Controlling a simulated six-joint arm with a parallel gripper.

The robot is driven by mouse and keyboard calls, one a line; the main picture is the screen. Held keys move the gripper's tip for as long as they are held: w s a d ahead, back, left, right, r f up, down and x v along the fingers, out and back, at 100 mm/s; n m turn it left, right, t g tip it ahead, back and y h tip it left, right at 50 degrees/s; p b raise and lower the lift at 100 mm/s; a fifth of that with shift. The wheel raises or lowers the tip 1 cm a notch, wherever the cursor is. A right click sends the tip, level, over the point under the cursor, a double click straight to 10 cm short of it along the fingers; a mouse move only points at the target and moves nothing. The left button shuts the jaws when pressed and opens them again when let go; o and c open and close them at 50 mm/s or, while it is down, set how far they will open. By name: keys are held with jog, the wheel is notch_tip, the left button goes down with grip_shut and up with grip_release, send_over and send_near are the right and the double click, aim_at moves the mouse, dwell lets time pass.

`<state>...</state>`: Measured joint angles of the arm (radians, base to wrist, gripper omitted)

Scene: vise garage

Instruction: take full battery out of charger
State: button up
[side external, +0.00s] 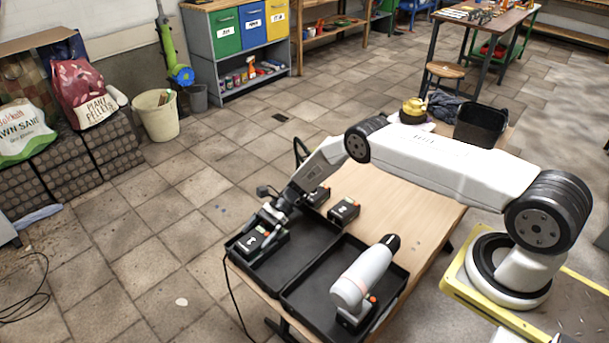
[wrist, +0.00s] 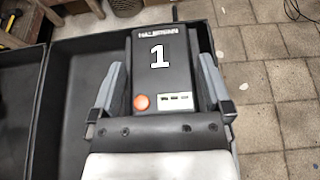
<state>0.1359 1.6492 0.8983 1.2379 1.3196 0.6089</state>
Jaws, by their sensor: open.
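A black battery block (wrist: 163,75) marked with a white 1 sits between my gripper's fingers in the wrist view. It has a red-orange button and a small pale panel with dark marks. In the side external view this block (side external: 259,241) is at the outer left end of the left black tray (side external: 283,263). My gripper (wrist: 161,84) is open, with one finger along each side of the block. Another black block (side external: 344,211) with an orange-red part is at the tray's far edge, and one more (side external: 318,196) is behind it. I cannot tell which part is the charger.
The trays rest on a wooden table (side external: 420,207). A black bin (side external: 481,125) and a yellow object (side external: 413,110) are at its far end. Open tiled floor lies left of the table.

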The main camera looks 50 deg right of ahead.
aim_at(258, 234)
grip_shut()
jog(key=shift+r, duration=0.1)
jog(key=shift+r, duration=0.1)
jog(key=shift+w+r, duration=0.1)
jog(key=shift+r, duration=1.4)
jog(key=s+d+r, duration=0.2)
jog(key=s+r, duration=0.7)
jog(key=s, duration=0.5)
jog(key=shift+r, duration=0.35)
